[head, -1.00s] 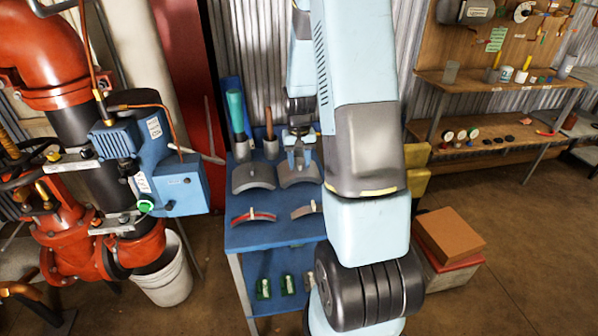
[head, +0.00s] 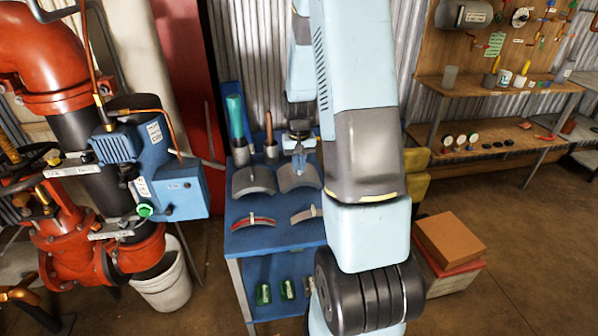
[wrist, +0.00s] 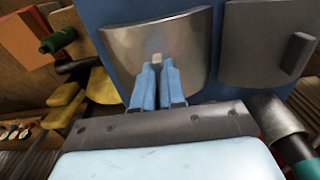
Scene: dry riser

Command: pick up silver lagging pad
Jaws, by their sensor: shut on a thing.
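The silver lagging pad is a curved metal plate (head: 299,181) on the right of the upper row of the blue stand. It also shows in the wrist view as a broad silver curved plate (wrist: 185,42) with a small pale tab. My gripper (head: 300,168) is above it, fingers pointing down. In the wrist view its blue fingers (wrist: 156,68) are shut on the pad's tab. The pad still appears to rest on the stand. A second, darker curved pad (head: 253,181) with a bar handle (wrist: 297,54) sits beside it.
Red pipework (head: 75,255) with a blue box is at left.

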